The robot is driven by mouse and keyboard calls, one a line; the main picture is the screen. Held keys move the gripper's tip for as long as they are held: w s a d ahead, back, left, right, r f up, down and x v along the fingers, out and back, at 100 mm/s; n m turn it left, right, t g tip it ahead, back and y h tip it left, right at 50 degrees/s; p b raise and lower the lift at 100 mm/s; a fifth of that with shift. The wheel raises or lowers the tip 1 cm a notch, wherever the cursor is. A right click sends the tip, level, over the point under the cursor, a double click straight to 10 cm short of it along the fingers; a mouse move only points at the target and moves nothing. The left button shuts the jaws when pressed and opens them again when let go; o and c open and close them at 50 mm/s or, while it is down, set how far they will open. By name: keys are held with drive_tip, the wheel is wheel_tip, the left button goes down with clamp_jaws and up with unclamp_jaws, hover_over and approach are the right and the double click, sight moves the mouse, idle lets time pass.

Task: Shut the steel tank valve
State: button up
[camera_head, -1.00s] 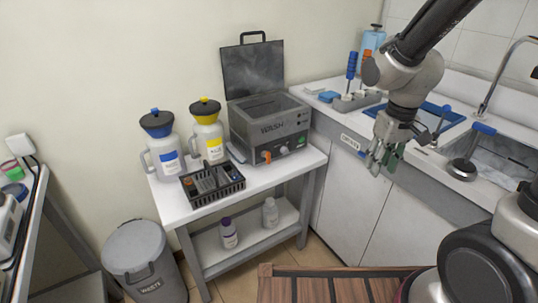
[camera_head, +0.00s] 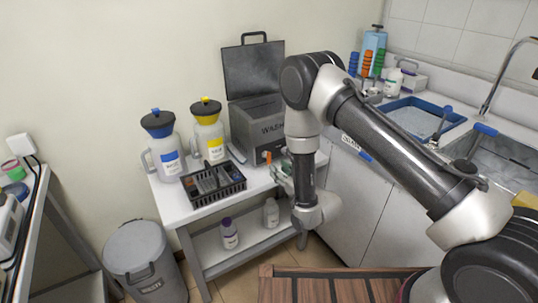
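The steel tank (camera_head: 262,112) is a grey box labelled "WASH" with its dark lid raised, on the white side table. Its valve (camera_head: 268,158) shows as a small orange piece low on the front. My arm also covers the tank's right side.
A black crate (camera_head: 213,195) of small items sits left of the tank's front. Jugs with a blue lid (camera_head: 163,150) and a yellow lid (camera_head: 208,130) stand behind it. A purple-capped bottle (camera_head: 229,233) is on the lower shelf. The counter with the sink (camera_head: 497,160) is at right.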

sight(270, 155)
drive_tip(key=shift+t+y, duration=0.3)
drive_tip(key=shift+t, duration=0.2)
drive_tip(key=w+a, duration=0.1)
drive_tip(key=w, duration=0.1)
drive_tip(key=w+a+r, duration=0.1)
drive_tip(key=w+a, duration=0.1)
drive_tip(key=w+a+r, duration=0.1)
drive_tip(key=w, duration=0.1)
drive_tip(key=shift+w+a+r, duration=0.25)
drive_tip(key=shift+w, duration=0.1)
drive_tip(key=shift+c, duration=0.2)
clamp_jaws()
